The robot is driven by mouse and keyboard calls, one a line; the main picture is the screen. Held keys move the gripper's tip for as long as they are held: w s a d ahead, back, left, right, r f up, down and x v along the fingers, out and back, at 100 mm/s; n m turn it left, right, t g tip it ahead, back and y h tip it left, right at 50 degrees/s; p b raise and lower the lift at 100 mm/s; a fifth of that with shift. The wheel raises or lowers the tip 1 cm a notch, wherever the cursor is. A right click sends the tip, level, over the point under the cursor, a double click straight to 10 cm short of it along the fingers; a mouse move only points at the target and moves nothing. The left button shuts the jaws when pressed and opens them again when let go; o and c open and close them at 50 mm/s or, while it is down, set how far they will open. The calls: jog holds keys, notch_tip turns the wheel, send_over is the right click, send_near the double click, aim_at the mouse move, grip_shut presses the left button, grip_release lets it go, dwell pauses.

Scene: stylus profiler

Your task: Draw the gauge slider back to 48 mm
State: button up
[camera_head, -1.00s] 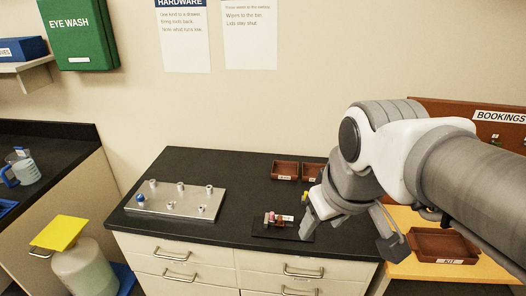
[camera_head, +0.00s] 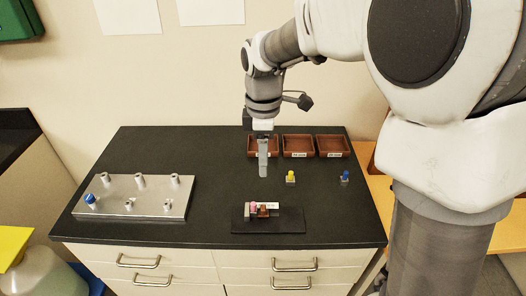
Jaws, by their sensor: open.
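The small gauge (camera_head: 274,206) lies on a dark mat (camera_head: 270,226) near the front edge of the black counter. It has a pale scale strip on its right side and a pink part (camera_head: 254,208) and a brown block (camera_head: 263,211) along it. I cannot tell which part is the slider, and its marks are too small to read. My gripper (camera_head: 263,172) points down behind the gauge, apart from it. Its fingers line up in this view, so the gap between them is hidden; it is open and nothing shows in it.
Three brown trays (camera_head: 298,146) stand at the counter's back. A yellow-topped piece (camera_head: 290,176) and a blue-topped piece (camera_head: 345,175) stand to the right. A metal plate with several posts (camera_head: 135,198) is at the left. The counter between plate and mat is clear.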

aim_at(263, 207)
notch_tip(263, 207, down, 18)
jog(key=shift+r+b, duration=0.25)
jog(key=shift+b, duration=0.3)
jog(key=shift+c, duration=0.3)
grip_shut()
dwell(1.0)
